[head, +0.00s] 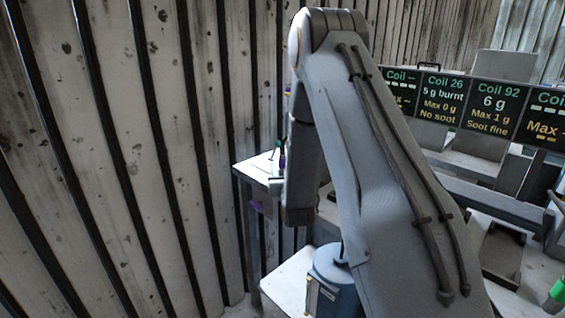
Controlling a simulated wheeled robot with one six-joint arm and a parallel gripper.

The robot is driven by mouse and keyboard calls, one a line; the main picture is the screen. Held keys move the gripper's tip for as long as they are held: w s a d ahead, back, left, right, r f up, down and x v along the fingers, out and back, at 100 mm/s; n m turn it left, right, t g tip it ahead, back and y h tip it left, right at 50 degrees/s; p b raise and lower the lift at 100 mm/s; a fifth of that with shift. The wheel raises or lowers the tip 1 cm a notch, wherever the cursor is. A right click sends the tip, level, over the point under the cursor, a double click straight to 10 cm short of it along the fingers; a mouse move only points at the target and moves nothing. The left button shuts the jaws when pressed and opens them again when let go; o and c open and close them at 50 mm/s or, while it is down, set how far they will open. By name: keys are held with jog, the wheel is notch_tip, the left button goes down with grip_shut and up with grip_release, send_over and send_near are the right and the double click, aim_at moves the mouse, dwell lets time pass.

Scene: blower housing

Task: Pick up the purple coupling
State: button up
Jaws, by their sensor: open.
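No purple coupling can be made out for certain in the head view. A small purple patch (282,161) shows above the white table (248,170), at the left edge of my arm. Another purple patch (257,206) shows just below that table's front edge. Both are too small to tell what they are. My arm fills the middle of the view and bends down at the left, covering much of the table. My gripper cannot be made out; the arm seems to hide it.
A corrugated, stained metal wall (110,150) runs along the left, close to the table. A row of dark coil signs (440,98) stands at the right above grey frames. A blue-grey container (335,280) stands low in the middle. A green-topped item (557,290) is at the lower right.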

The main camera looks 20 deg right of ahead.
jog(key=shift+w, duration=0.25)
grip_shut()
jog(key=shift+r, duration=0.15)
notch_tip(320, 180, up, 10)
jog(key=b, duration=0.1)
jog(key=shift+b, duration=0.3)
dwell(0.3)
